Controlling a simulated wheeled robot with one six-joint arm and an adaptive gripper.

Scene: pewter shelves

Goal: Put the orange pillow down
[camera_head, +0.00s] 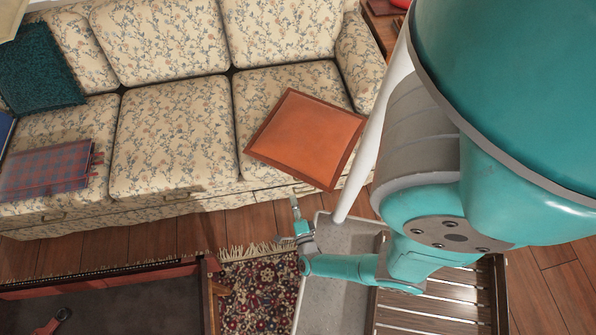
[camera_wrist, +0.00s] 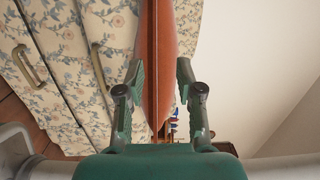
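The orange pillow (camera_head: 305,138), square with a brown border, lies tilted in the picture on the right seat of the floral sofa (camera_head: 170,135). Its near corner sticks out past the seat's front edge. My gripper (camera_head: 293,215) is just in front of the sofa, close to the pillow's near edge. In the wrist view the pillow (camera_wrist: 148,40) shows edge-on. The two fingers of my gripper (camera_wrist: 160,75) stand apart on either side of its edge line, with a gap visible. The pillow seems to be beyond the fingertips; no contact shows.
A slatted wooden table (camera_head: 440,300) and a patterned rug (camera_head: 258,295) are in front. The sofa's middle seat is clear. A dark-topped piece of furniture (camera_head: 120,305) stands at lower left.

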